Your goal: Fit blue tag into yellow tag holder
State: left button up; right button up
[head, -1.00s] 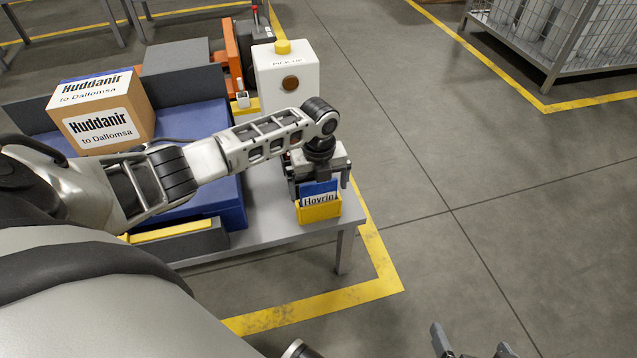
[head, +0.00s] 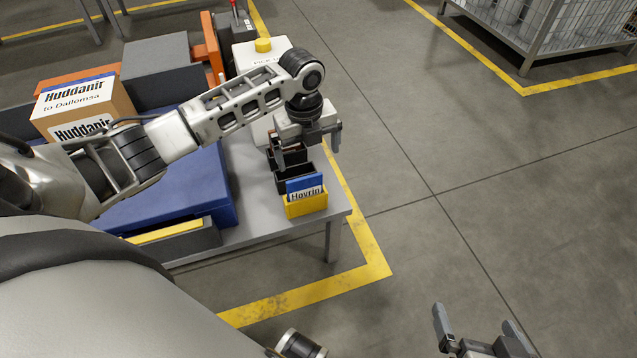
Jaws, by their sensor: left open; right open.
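The blue tag (head: 303,184), with a white label reading "Hovrin", stands upright in the yellow tag holder (head: 306,206) at the corner of the grey table. The tag's lower part is hidden by the holder's front wall. My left gripper (head: 308,157) is open and empty, above and behind the tag, apart from it. My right gripper (head: 478,325) is open and empty at the bottom right, over the floor, well away from the table.
Dark holders (head: 291,168) stand behind the yellow one, partly hidden by my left gripper. A white box with a yellow button (head: 263,45) stands further back. Floor right of the table is clear.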

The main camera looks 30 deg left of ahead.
pick_arm(q)
jog(key=s+d+f+n+t+h, duration=0.2)
jog(key=s+d+f+n, duration=0.25)
jog(key=d, duration=0.35)
jog(key=s+d+f+n+t+h, duration=0.25)
jog(key=s+d+n, duration=0.25)
jog(key=d, duration=0.4)
jog(key=s+r+n+t, duration=0.5)
jog(key=s+r+n, duration=0.1)
jog(key=n, duration=0.7)
jog(key=shift+s+a, duration=0.35)
jog(key=shift+s, duration=0.4)
jog(key=shift+n+t, duration=0.25)
